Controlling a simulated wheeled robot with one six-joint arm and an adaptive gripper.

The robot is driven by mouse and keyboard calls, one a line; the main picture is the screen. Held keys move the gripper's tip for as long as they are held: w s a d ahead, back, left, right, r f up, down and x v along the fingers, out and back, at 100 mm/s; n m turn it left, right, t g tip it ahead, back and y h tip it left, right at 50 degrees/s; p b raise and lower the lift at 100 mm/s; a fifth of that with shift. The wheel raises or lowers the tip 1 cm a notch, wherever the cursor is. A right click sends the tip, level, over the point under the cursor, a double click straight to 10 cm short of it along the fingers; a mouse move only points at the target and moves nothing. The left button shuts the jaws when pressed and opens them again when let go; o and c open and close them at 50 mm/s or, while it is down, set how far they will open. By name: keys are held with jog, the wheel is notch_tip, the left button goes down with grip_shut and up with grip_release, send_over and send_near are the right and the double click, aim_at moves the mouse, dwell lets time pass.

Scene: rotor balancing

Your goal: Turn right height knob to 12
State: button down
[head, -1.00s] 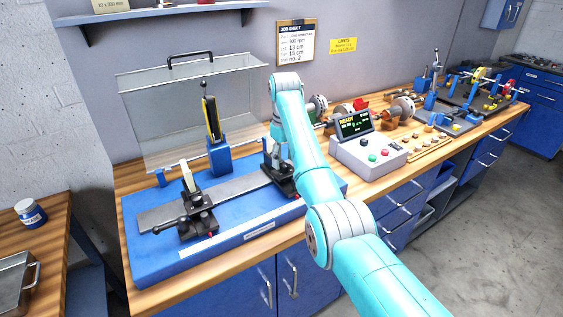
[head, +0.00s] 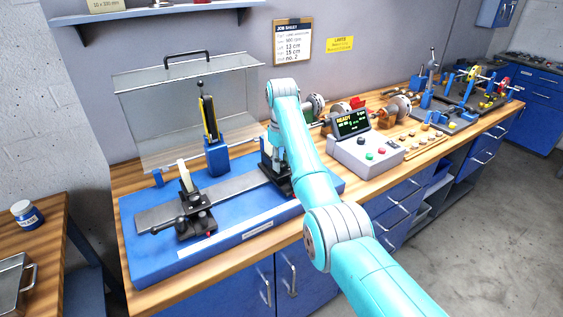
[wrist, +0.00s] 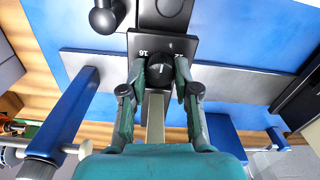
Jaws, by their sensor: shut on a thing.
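The right height knob (wrist: 165,78) is round and black with a pale line on its face. It sits on a dark plate with white numbers, where 16 and part of a 12 show. My gripper (wrist: 160,68) has one finger on each side of the knob and is shut on it. A pale upright post (wrist: 156,118) shows between the fingers. In the head view the right stand (head: 276,182) is on the grey rail (head: 228,188) of the blue base, and my arm partly hides it. The left stand (head: 197,222) with its black lever is at the rail's other end.
A clear guard (head: 160,110) with a black handle stands behind the base. A grey control box (head: 366,152) with a READY display is to the right. A job sheet (head: 291,42) hangs on the wall. Several machine parts fill the bench further right.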

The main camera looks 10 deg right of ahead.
jog(key=shift+m, duration=2.7)
jog(key=c, duration=0.8)
grip_release()
jog(key=shift+c, duration=0.2)
